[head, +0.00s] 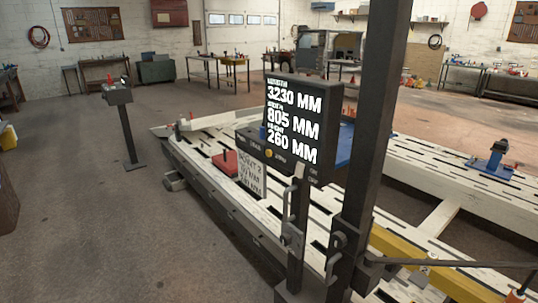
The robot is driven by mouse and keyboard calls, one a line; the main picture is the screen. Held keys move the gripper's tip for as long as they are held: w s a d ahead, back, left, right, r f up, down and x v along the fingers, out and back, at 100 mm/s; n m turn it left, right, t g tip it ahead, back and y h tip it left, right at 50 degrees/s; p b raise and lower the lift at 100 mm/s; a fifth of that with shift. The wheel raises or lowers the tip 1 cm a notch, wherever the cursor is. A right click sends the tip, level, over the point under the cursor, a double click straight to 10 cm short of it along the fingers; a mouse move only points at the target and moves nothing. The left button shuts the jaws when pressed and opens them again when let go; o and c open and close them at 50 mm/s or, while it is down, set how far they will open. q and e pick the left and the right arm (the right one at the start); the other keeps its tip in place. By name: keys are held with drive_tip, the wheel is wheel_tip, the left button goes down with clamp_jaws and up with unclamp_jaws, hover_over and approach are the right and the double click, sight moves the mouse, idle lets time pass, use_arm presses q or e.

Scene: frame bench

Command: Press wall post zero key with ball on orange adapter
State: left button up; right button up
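A dark display box (290,125) is mounted on a post in the middle of the head view. It reads 3230 MM, 805 MM and 260 MM in white. A small round yellow key (268,153) sits on its lower front edge, with small labels beside it that are too small to read. A small orange piece (515,298) shows at the bottom right edge; I cannot tell whether it is the orange adapter. No ball can be made out clearly. Neither of my grippers is in view.
A thick dark upright (372,130) stands just right of the display. The pale slotted frame bench (200,168) runs behind it, with a yellow beam (400,248) at right. A pedestal (128,130) stands at left. The floor at front left is clear.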

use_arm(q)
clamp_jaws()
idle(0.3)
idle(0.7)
